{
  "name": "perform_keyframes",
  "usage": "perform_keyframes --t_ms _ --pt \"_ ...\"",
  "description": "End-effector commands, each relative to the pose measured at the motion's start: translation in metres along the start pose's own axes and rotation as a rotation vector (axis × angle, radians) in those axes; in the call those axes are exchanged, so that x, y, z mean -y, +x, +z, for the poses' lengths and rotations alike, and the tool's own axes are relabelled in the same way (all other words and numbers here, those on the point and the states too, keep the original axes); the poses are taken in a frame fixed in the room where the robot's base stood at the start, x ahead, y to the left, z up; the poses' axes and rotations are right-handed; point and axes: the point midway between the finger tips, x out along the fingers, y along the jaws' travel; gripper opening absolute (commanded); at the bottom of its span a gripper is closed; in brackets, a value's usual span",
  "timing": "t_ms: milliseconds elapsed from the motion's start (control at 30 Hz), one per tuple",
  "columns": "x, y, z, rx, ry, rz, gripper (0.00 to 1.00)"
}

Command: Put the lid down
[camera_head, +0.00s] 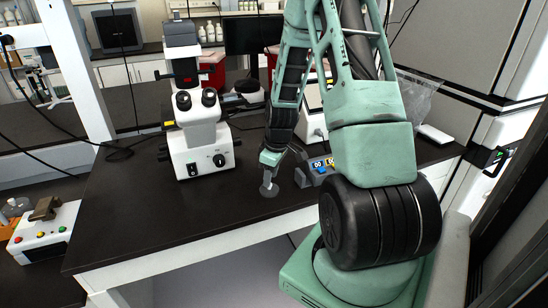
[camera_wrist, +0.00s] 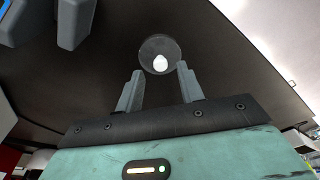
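A round, dark, see-through disc, which looks like the lid (camera_wrist: 148,46), lies just beyond my fingertips in the wrist view, with a small bright white spot in its middle. In the head view the lid (camera_head: 269,190) is a small grey disc at or just above the black bench top. My gripper (camera_head: 269,168) points down directly above it. In the wrist view my gripper (camera_wrist: 159,72) has its fingers apart, with a clear gap on both sides of the white spot. Neither finger visibly touches the lid.
A white microscope (camera_head: 197,130) stands left of my gripper. The black bench top (camera_head: 150,215) is clear at the front left.

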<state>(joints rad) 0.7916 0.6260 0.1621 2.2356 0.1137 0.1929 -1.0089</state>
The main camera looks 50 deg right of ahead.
Motion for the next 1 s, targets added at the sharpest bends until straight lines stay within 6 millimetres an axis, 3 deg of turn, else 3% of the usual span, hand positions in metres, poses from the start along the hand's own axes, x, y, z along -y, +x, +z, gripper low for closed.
perform_keyframes --t_ms 433,600,800,933,1000 --pt "-0.001 -0.078 0.000 -0.002 0.000 0.004 0.38" --pt "0.000 -0.093 0.000 -0.001 0.000 0.000 0.38" --pt "0.002 -0.098 -0.001 0.000 -0.003 -0.001 0.38" --pt "0.027 -0.100 -0.019 0.002 -0.032 -0.014 0.38" --pt "0.058 -0.103 -0.036 0.005 -0.063 -0.027 0.38"
